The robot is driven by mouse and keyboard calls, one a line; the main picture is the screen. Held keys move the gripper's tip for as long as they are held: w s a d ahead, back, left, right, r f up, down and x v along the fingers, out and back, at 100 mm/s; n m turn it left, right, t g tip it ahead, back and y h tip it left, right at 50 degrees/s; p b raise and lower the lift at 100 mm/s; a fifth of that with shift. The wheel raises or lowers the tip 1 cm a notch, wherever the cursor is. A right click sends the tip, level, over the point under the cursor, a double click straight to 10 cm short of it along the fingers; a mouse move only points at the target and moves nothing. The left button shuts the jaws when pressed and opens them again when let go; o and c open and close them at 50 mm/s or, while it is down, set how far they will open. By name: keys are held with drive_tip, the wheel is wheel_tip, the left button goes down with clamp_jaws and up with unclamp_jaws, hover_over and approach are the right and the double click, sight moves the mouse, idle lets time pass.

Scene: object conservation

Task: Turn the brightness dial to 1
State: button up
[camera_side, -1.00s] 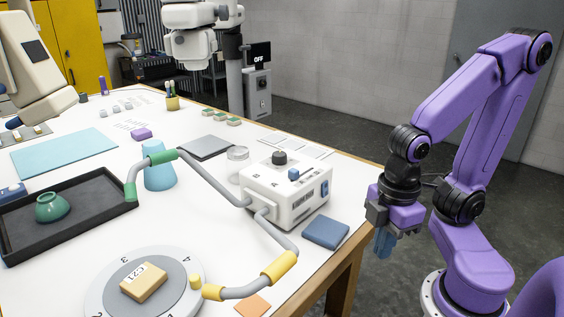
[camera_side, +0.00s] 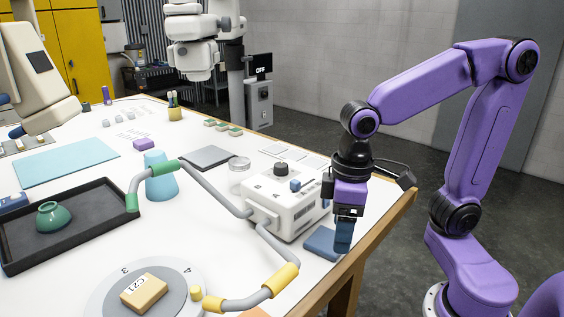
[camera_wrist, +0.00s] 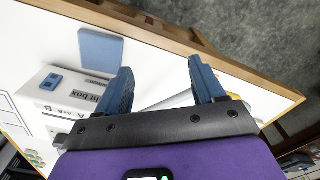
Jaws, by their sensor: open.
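The white light box (camera_side: 290,212) stands near the right edge of the table. A dark round knob (camera_side: 281,169) sits on its top, and I take it for the brightness dial; its setting is too small to read. In the wrist view part of the light box (camera_wrist: 62,98) shows at the left, with its printed label, but I cannot make out the knob there. My gripper (camera_side: 344,238) points down to the right of the box, by the table edge. In the wrist view its blue fingers (camera_wrist: 163,80) are apart with nothing between them.
A blue square pad (camera_side: 322,243) lies beside the box, near my gripper. A grey jointed rail with green and yellow grips (camera_side: 280,279) runs close in front of the box. A turntable (camera_side: 112,292) carries a tan block (camera_side: 144,293). A clear round dish (camera_side: 239,163) stands behind the box.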

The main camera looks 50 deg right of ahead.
drive_tip(key=w+r+m, duration=0.5)
drive_tip(key=w+m, duration=0.1)
drive_tip(key=w, duration=0.3)
wheel_tip(320, 180, up, 11)
drive_tip(key=m, duration=1.9)
hover_over(282, 164)
drive_tip(key=s, duration=0.1)
drive_tip(key=shift+t, duration=0.3)
drive_tip(key=f, duration=1.7)
drive_tip(key=shift+w+a+f, duration=0.1)
drive_tip(key=shift+w+f, duration=0.05)
drive_tip(key=shift+w, duration=0.25)
drive_tip(key=c, duration=1.1)
drive_tip(key=shift+o, duration=0.3)
